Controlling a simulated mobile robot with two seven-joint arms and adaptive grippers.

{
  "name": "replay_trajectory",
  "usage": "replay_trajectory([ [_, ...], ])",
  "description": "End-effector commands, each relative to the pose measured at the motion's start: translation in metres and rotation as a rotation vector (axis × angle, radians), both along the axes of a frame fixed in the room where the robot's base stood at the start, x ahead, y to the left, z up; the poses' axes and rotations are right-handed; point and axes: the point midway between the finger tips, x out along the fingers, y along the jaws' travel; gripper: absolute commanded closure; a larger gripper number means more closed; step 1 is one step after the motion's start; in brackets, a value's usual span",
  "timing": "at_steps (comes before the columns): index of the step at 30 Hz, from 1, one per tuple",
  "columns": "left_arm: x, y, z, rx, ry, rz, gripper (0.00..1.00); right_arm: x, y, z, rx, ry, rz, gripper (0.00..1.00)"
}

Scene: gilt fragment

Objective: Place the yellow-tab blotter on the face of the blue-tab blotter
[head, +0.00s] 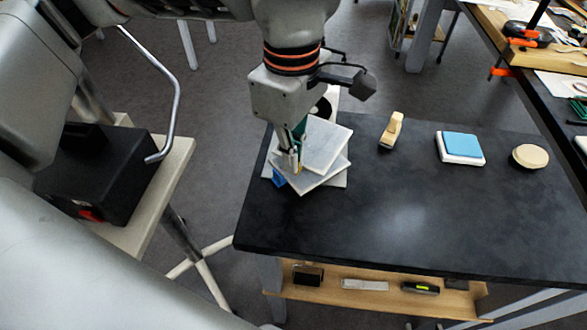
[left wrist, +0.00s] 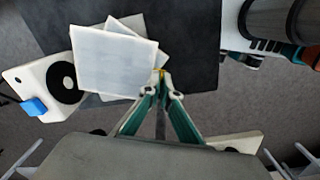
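My left gripper (head: 289,165) is at the left end of the dark table, at the edge of a stack of pale square blotters. In the left wrist view its fingertips (left wrist: 161,74) close together on a small yellow tab. The upper pale blotter (head: 328,145) (left wrist: 115,62) looks raised and turned relative to the one under it (head: 318,180); I take it to be the yellow-tab blotter, though the fingers hide where the tab joins. A blue tab (head: 279,180) shows low at the stack's left side; the blue-tab blotter is mostly covered. My right gripper is not in view.
The dark tabletop (head: 400,220) is clear in front. A wooden-handled piece (head: 392,130), a blue pad on a white base (head: 460,147) and a round wooden disc (head: 530,156) stand rightward. A white device with a black disc (left wrist: 62,82) is beside the stack.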

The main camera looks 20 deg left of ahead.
Motion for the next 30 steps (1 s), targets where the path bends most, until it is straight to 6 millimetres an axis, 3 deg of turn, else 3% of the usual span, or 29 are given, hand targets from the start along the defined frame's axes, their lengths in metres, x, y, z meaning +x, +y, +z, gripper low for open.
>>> replay_trajectory([
  [9, -0.001, 0.000, -0.041, 0.000, 0.004, -0.001, 1.00, -0.002, 0.001, -0.005, 0.001, 0.005, 0.001, 0.60],
  [15, 0.000, 0.000, -0.040, 0.000, 0.001, 0.000, 1.00, 0.006, 0.002, 0.005, 0.004, -0.016, 0.003, 0.60],
  [21, -0.001, 0.000, -0.044, 0.000, 0.003, 0.000, 1.00, 0.005, 0.002, 0.002, 0.003, -0.013, 0.005, 0.60],
  [24, 0.000, 0.000, -0.044, 0.000, 0.002, 0.000, 0.79, 0.005, 0.001, 0.002, 0.002, -0.012, 0.005, 0.60],
  [30, 0.000, 0.000, -0.043, 0.000, 0.002, 0.000, 0.79, 0.004, 0.001, 0.000, 0.000, -0.009, 0.006, 0.60],
])
